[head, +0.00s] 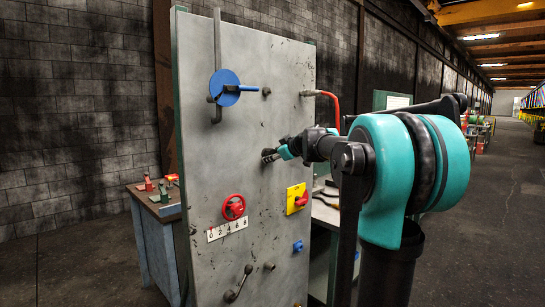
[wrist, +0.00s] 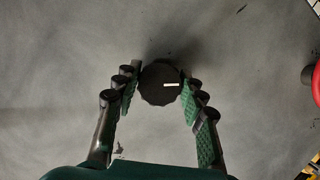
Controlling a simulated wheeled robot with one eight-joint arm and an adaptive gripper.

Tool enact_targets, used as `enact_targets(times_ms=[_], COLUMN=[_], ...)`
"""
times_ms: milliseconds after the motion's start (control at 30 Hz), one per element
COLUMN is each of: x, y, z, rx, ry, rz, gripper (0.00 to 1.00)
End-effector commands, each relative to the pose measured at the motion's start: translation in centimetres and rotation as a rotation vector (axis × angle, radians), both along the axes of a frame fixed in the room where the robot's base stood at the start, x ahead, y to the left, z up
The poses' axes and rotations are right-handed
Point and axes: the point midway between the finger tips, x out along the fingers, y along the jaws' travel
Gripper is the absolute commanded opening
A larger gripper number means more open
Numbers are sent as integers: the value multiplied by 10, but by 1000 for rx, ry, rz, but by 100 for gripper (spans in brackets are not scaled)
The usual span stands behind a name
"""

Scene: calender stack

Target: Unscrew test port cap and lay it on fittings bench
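A dark, round, ridged cap (wrist: 158,78) with a short white mark shows at the middle of the wrist view, against the grey panel. My gripper (wrist: 160,76) has one finger on each side of it, with green pads facing its rim. The pads are very close to the cap's sides; whether they press on it cannot be told. In the head view my gripper (head: 270,155) is at the panel face, and it hides the cap. The fittings bench is probably the one at left (head: 140,196), with small red and green fittings on it.
The upright grey panel (head: 215,165) carries a blue disc with a lever (head: 225,88), a red handwheel (head: 233,207), a yellow switch plate (head: 296,198) and a crank (head: 238,284). Another surface (head: 325,211) is partly visible behind, at right.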

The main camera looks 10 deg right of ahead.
Motion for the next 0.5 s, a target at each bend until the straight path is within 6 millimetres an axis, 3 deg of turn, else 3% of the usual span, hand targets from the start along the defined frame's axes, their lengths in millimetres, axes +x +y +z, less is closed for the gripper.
enact_targets(times_ms=[33,200,500], x=[0,0,0], y=[0,0,0], z=[0,0,0], rx=[0,0,-152], ry=[0,0,-110], rz=[0,0,0], gripper=[33,12,11])
